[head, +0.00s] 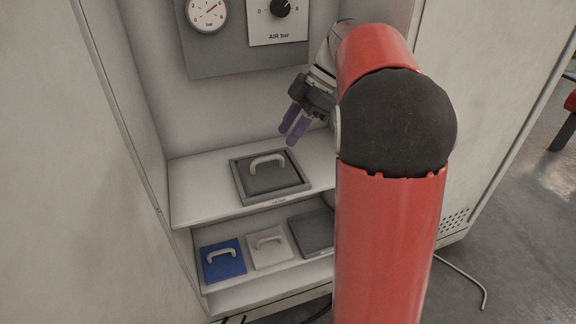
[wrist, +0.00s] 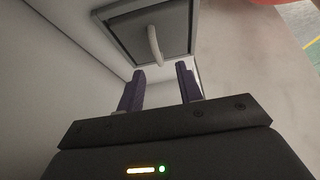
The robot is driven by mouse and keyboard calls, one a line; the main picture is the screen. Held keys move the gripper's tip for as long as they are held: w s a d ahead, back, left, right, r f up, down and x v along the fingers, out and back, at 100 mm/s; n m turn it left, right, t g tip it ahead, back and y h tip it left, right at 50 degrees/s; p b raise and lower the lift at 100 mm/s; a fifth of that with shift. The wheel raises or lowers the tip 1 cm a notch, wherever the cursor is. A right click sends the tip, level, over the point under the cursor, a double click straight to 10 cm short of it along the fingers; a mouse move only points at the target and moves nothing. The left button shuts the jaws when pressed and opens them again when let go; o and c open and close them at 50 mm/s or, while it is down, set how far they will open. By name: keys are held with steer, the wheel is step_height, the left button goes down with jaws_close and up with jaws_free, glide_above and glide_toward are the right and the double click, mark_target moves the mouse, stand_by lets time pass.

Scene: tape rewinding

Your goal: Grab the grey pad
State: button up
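A dark grey pad (head: 270,175) with a pale arched handle (head: 268,161) lies in a grey square frame (head: 243,192) on the upper shelf. In the wrist view the grey pad (wrist: 125,33) and its handle (wrist: 154,45) show at the top, just beyond my fingertips. My gripper (head: 291,137), with purple fingers, is above and slightly right of the pad in the head view, apart from it. In the wrist view my gripper (wrist: 161,74) is open, its two fingers spread with nothing between them.
On the lower shelf are a blue pad (head: 222,262) and a whitish pad (head: 269,248), each with a handle. A dark grey square (head: 312,234) beside them is partly hidden by my arm. A gauge panel (head: 240,52) is on the cabinet's back wall; cabinet walls flank the shelves.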

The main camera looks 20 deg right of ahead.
mark_target(271, 154)
steer(key=x, duration=0.7)
steer(key=shift+w+a+f, duration=0.1)
steer(key=shift+w+a, duration=0.15)
steer(key=shift+a, duration=0.2)
steer(key=shift+c, duration=0.5)
jaws_close()
